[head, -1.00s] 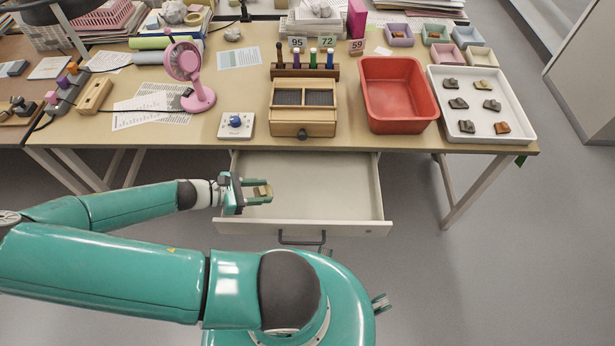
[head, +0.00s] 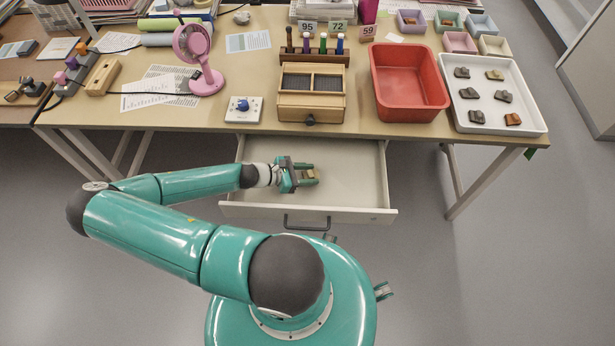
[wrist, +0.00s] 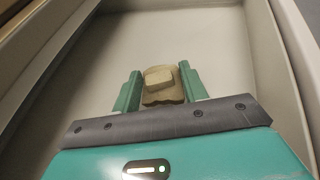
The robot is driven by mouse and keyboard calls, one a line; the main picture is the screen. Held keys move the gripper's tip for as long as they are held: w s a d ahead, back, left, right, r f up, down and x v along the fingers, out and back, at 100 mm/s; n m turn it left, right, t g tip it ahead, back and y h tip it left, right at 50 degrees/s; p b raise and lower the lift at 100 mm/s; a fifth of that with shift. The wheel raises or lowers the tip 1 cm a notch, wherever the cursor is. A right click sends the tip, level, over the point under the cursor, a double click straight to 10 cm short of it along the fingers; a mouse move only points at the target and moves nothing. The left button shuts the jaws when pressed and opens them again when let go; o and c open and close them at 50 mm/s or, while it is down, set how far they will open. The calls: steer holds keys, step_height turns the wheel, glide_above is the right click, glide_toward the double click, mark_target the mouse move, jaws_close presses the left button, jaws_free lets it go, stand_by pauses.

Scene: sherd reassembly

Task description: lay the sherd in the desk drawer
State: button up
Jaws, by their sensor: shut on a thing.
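The desk drawer (head: 350,190) is pulled out below the desk, pale inside, with a dark handle on its front. My gripper (head: 312,174) is over the drawer's interior, left of its middle. It is shut on a tan-brown sherd (wrist: 163,86), which sits between the two green fingers in the wrist view. The sherd also shows small between the fingers in the head view (head: 309,174). The drawer floor (wrist: 205,45) and side walls surround the gripper in the wrist view. I cannot tell whether the sherd touches the floor.
A white tray (head: 483,123) with several other sherds lies at the desk's right. A red tub (head: 410,85) and a wooden box (head: 311,108) stand beside it. The desk edge overhangs the back of the drawer. The drawer looks otherwise empty, with free room right of my gripper.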

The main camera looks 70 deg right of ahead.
steer(key=shift+f, duration=1)
steer(key=o, duration=1)
steer(key=v, duration=1.2)
